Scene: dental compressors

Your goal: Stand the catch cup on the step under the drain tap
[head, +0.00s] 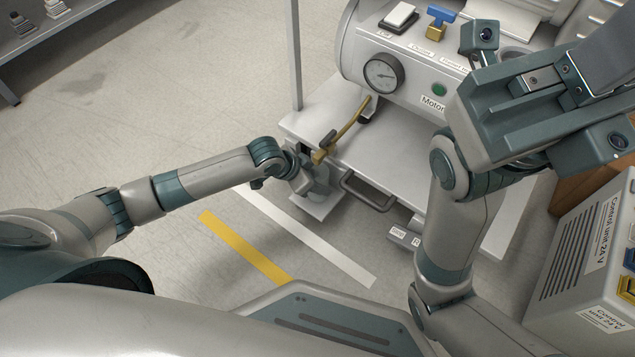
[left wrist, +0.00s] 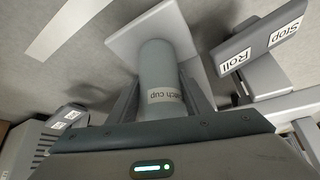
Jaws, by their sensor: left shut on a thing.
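The grey cylindrical catch cup (left wrist: 160,72) has a white label with its name, partly cut off in the left wrist view. My left gripper (left wrist: 160,100) is shut on it, one finger on each side. The cup is upright over the pale square step (left wrist: 118,42); I cannot tell whether its base touches. In the head view the cup (head: 320,184) is partly hidden by my left gripper (head: 308,184), with the step (head: 315,210) below. The brass drain tap (head: 320,156) is just above the cup, at the end of a brass pipe. My right gripper (head: 535,105) is raised at the right; its fingers are unclear.
The compressor tank with a gauge (head: 383,73) stands behind on a pale base plate (head: 385,160). A handle (head: 365,195) and a Stop/Roll pedal (left wrist: 258,45) are right of the step. A control unit (head: 585,265) stands at the right.

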